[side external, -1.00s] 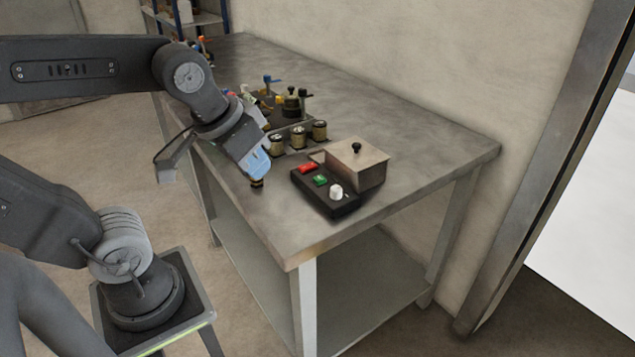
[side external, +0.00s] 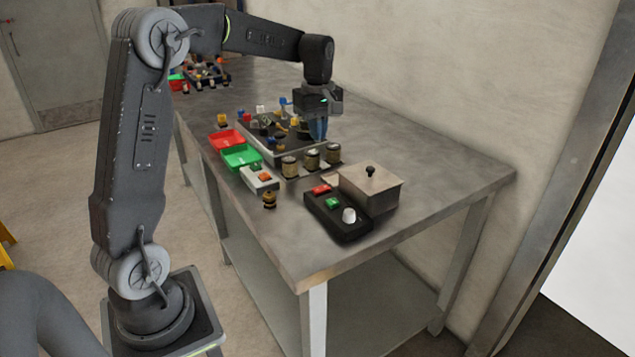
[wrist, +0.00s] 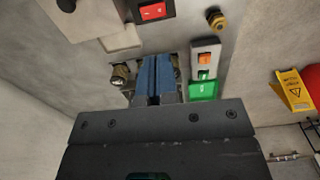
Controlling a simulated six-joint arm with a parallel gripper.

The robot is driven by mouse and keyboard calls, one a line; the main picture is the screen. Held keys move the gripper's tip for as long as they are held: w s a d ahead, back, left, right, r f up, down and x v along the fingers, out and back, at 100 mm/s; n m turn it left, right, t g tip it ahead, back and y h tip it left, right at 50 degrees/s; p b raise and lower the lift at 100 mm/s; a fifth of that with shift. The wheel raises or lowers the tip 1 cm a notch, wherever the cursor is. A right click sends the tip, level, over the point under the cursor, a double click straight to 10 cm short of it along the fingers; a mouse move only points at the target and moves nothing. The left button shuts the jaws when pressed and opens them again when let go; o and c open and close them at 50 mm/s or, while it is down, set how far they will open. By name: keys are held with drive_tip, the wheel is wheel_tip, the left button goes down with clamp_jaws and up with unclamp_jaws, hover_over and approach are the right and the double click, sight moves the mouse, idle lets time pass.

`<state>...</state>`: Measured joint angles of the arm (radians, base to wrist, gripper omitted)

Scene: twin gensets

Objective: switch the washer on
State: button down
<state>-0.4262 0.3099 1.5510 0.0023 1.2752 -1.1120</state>
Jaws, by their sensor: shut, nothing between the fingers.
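No part in view is clearly labelled as the washer. A black control box (side external: 335,226) near the front of the bench carries a red rocker (side external: 321,189), a green button (side external: 333,203) and a white knob (side external: 349,215). A small white box (side external: 250,182) with an orange switch (side external: 264,177) stands to its left. In the wrist view the white box (wrist: 207,50) and the red rocker (wrist: 153,11) also show. My gripper (side external: 318,137) points down, shut and empty, above or beside the dark panel and canisters; its blue fingers (wrist: 156,62) show in the wrist view.
Several brass-coloured canisters (side external: 289,166) stand in a row in front of the dark panel (side external: 255,135). Red (side external: 226,139) and green (side external: 240,157) trays lie left. A lidded metal box (side external: 370,188) stands behind the control box. A small brass knob (side external: 269,199) is at the front edge. The bench's right end is clear.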

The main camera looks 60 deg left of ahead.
drive_tip(key=shift+w+a+f, duration=0.15)
drive_tip(key=shift+a, duration=0.15)
approach(318, 190)
wheel_tip(318, 190, down, 5)
drive_tip(key=shift+f, duration=0.15)
idle(0.3)
drive_tip(key=shift+w+r, duration=0.35)
drive_tip(key=shift+w, duration=0.3)
drive_tip(key=shift+r, duration=0.1)
